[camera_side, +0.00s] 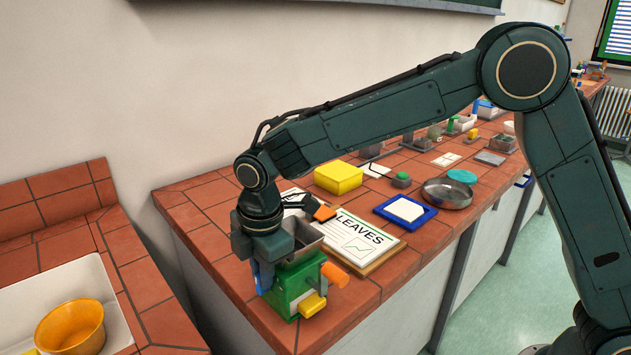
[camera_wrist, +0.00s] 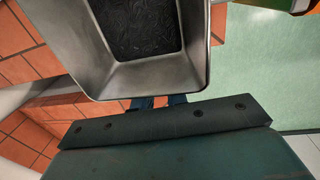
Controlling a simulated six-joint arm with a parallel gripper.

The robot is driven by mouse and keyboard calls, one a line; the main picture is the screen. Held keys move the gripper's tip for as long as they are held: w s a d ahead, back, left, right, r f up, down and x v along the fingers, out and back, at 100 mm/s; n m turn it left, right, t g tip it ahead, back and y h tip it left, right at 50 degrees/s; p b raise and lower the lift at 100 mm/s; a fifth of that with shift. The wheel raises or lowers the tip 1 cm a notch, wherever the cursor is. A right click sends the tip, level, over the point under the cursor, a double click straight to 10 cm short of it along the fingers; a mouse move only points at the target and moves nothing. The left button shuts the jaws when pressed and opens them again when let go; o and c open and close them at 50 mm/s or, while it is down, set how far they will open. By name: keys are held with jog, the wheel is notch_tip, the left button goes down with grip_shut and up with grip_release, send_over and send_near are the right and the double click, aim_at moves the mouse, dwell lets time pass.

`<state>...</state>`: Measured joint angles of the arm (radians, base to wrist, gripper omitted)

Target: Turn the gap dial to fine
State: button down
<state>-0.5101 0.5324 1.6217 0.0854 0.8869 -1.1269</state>
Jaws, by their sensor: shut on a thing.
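A green mill (camera_side: 294,283) stands at the bench's near corner. It has a grey metal hopper (camera_side: 306,239) on top, a yellow drawer (camera_side: 313,304) in front and an orange handle (camera_side: 335,275) at its right. My gripper (camera_side: 263,280) points down at the mill's left side. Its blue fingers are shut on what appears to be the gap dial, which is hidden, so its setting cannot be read. In the wrist view, the hopper (camera_wrist: 195,75) holds dark flakes, and the blue fingertips (camera_wrist: 160,102) show just below its rim.
A board lettered "LEAVES" (camera_side: 362,233) lies behind the mill. A yellow block (camera_side: 338,178), a blue-framed white tile (camera_side: 405,209) and a metal dish (camera_side: 447,194) lie further along. An orange bowl (camera_side: 72,328) sits in the white basin at left. Bench edges run close to the mill.

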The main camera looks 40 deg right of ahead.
jog(key=shift+s+t, duration=0.25)
jog(key=shift+t, duration=0.65)
jog(key=c, duration=1.4)
grip_release()
jog(key=v, duration=1.3)
jog(key=shift+r, duration=0.35)
jog(key=shift+o, duration=0.4)
